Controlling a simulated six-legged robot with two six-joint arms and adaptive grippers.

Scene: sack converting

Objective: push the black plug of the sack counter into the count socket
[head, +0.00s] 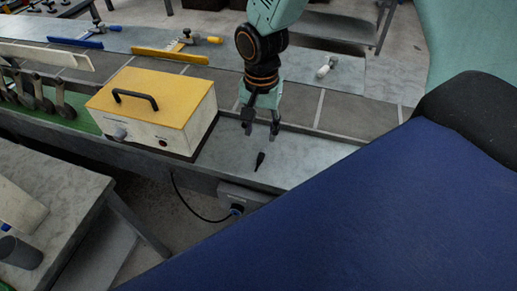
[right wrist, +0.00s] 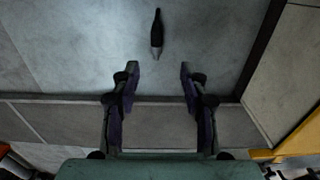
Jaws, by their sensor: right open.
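The black plug (head: 260,160) lies loose on the grey metal bench top. In the right wrist view the plug (right wrist: 157,35) is slim, with a lighter grey end toward me. My right gripper (head: 262,133) is open and empty, pointing down just behind the plug. In the right wrist view its fingertips (right wrist: 159,68) are apart, and the plug lies beyond the gap between them. A small grey box (head: 255,195) hangs at the bench's front edge with a blue-ringed round connector (head: 237,209). I cannot read its label or tell if this is the count socket. My left gripper is not seen.
A cream box with a yellow lid (head: 160,90) and black handle stands left of my gripper. A black cable (head: 190,205) hangs below the bench to the connector. A large blue surface (head: 370,210) fills the right foreground. The bench around the plug is clear.

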